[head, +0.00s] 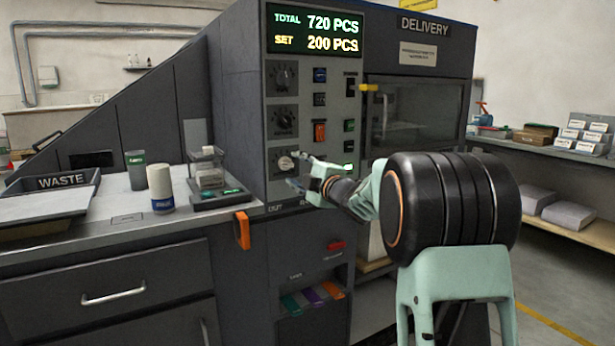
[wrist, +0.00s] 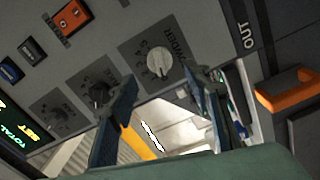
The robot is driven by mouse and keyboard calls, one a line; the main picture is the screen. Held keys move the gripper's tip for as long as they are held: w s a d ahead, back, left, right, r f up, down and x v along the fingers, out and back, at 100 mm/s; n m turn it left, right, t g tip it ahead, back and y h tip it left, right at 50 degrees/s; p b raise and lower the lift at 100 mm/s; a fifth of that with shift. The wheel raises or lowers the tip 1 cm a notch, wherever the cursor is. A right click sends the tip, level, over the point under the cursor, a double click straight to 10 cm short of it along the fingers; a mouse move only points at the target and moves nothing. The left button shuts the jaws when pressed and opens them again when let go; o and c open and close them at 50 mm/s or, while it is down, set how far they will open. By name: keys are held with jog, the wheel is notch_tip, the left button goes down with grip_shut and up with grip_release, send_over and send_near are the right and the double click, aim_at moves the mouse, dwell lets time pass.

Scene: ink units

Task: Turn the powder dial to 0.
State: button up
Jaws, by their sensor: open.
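The powder dial is a pale round knob (head: 285,163) on a dark plate, lowest of the three dials on the machine's front panel. In the wrist view the same knob (wrist: 160,62) shows beside the word POWDER, with the picture turned. My gripper (head: 296,170) is open and empty at the lower dial, its fingers just right of and below the knob. In the wrist view my gripper's fingertips (wrist: 162,80) stand either side of the knob, which appears beyond them, apart from both. The number that the dial points to is too small to read.
Two dark dials (head: 285,117) sit above it. An orange rocker switch (head: 320,131) and small buttons are to their right. A display (head: 316,32) reads TOTAL 720 PCS, SET 200 PCS. An orange handle (head: 241,230) sticks out at the counter's edge.

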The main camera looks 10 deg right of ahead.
jog(key=v, duration=0.6)
jog(key=shift+s, duration=0.4)
jog(key=shift+d, duration=0.1)
